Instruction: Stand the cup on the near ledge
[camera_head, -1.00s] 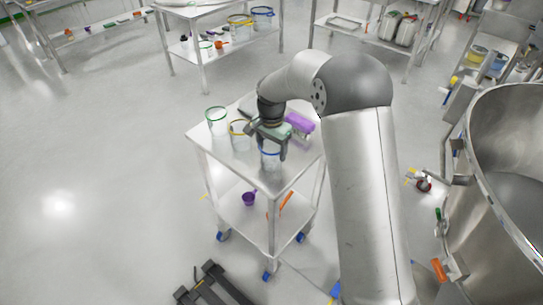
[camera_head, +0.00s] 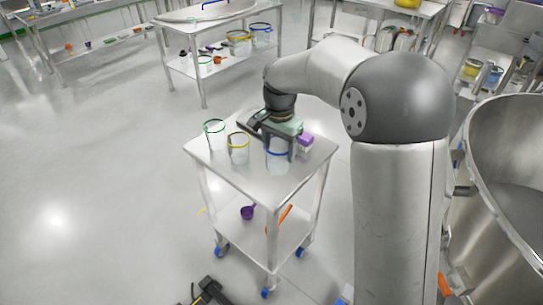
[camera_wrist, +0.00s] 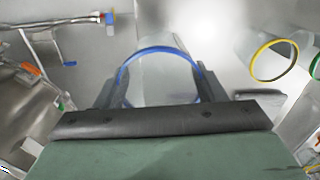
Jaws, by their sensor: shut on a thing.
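A clear cup with a blue rim (camera_head: 278,163) is at the right front of the steel cart top (camera_head: 245,180), upright. It also shows in the wrist view (camera_wrist: 160,78), with one finger on each side of it. My gripper (camera_head: 277,150) is shut on this cup from above and behind. I cannot tell whether the cup's base touches the cart top. No ledge is clearly marked out; the cart's near edge lies in front of the cup.
A yellow-rimmed cup (camera_head: 238,150) and a green-rimmed cup (camera_head: 215,133) stand left of the held cup. A purple object (camera_head: 304,143) lies to its right. The lower shelf holds a purple scoop (camera_head: 248,212). A large steel vessel (camera_head: 505,190) is at right.

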